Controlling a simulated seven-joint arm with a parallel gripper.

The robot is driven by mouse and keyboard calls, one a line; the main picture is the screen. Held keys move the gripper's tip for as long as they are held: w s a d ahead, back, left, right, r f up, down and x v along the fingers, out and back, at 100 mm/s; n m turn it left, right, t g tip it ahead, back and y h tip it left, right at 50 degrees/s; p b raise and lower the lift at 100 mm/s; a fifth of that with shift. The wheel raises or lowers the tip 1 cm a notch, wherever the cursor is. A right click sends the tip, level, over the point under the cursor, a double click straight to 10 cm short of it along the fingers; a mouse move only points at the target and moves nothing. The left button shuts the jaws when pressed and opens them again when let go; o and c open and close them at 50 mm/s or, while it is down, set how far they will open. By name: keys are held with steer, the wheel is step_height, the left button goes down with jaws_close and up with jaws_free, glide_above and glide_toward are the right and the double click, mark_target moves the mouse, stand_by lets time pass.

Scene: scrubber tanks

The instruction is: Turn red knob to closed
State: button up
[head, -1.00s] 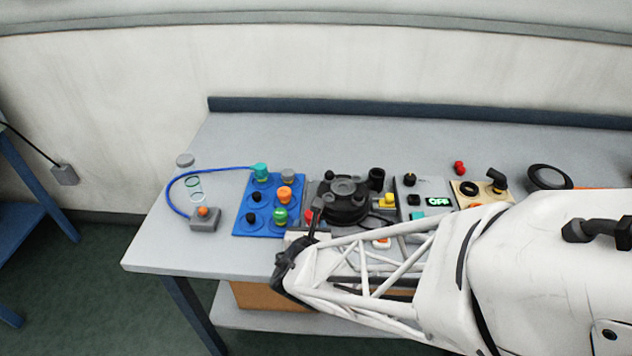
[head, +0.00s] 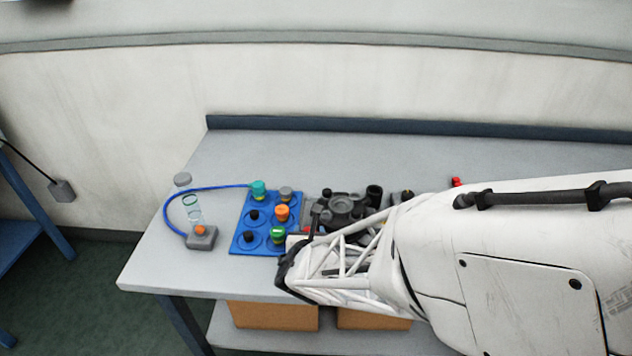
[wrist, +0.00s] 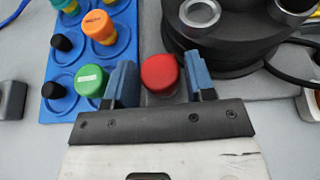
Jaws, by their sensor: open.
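The red knob (wrist: 160,73) is round and stands between the two blue fingers of my open gripper (wrist: 161,82) in the wrist view. I see a little space on both sides of it; the left finger is also close to the green cap. In the head view a small red bit of the knob (head: 306,229) shows beside my gripper (head: 311,222), and the rest is hidden by it. I cannot tell the knob's turn position, as no mark shows on its top.
A blue tray (head: 240,220) with green, orange, teal, grey and black caps is left of the knob. The dark round unit (wrist: 235,50) with metal rings is just right of it. A grey box (head: 202,238) with an orange button and a blue hose (head: 175,190) are farther left.

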steer(key=c, duration=0.7)
steer(key=shift+o, duration=0.2)
steer(key=shift+a+m+h, duration=0.1)
steer(key=shift+m+h, duration=0.8)
steer(key=shift+h, duration=0.1)
steer(key=shift+m+g+h, duration=0.3)
steer(key=shift+m+h, duration=0.4)
steer(key=shift+h, duration=0.1)
steer(key=shift+a+m+g+h, duration=0.1)
steer(key=shift+m+g+h, duration=0.5)
steer(key=shift+m+h, duration=0.85)
steer(key=shift+h, duration=0.35)
steer(key=o, duration=0.7)
steer(key=shift+c, duration=0.2)
